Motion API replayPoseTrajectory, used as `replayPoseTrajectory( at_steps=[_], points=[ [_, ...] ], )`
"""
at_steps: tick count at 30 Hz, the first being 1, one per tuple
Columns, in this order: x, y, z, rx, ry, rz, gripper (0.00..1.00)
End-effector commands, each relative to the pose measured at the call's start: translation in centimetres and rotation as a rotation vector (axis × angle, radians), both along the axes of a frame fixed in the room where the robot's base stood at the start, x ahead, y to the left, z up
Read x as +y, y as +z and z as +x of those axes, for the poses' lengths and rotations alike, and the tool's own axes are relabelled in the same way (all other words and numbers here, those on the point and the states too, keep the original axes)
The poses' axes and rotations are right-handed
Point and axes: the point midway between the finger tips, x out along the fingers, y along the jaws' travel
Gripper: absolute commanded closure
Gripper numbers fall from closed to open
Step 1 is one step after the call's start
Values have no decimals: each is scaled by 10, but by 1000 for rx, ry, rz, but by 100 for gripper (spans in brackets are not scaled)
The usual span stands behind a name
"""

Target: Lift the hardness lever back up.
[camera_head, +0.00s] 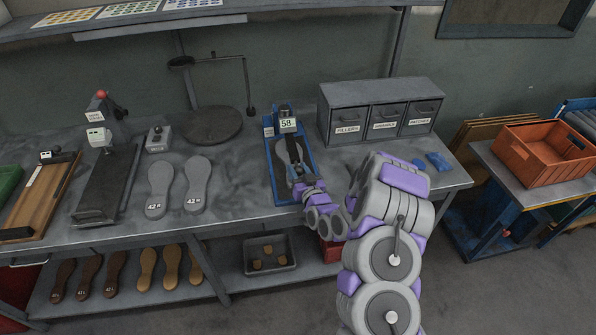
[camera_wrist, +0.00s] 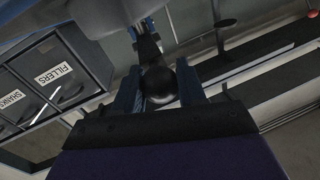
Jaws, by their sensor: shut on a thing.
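The hardness tester is a blue-framed stand (camera_head: 272,172) on the bench with a display (camera_head: 287,124) reading 58. A grey sole (camera_head: 283,152) lies on its base. The dark hardness lever (camera_head: 293,150) slopes down toward the front of the tester. My gripper (camera_head: 298,186) is at the lever's lower end. In the wrist view the lever's round black knob (camera_wrist: 161,84) sits between the two fingers of my gripper (camera_wrist: 158,88), which is shut on it. In the head view the knob is hidden by my gripper.
A grey drawer cabinet (camera_head: 380,88) stands close at the right of the tester. Two grey soles (camera_head: 160,187) lie to the left, with a round dark plate (camera_head: 213,126) behind them. Blue items (camera_head: 438,161) lie at the bench's right end. An orange crate (camera_head: 545,153) sits on a side table.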

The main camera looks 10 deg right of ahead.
Motion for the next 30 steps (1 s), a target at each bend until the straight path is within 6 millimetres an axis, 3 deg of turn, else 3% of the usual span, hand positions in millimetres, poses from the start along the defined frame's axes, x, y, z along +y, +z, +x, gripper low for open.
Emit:
replayPoseTrajectory(
  at_steps=[6,19,23,30],
  points=[
    [0,0,0,1,0,0,100],
    [0,7,0,20,0,0,100],
    [0,21,0,49,0,0,100],
    [0,62,5,145,0,-1,100]
  ],
)
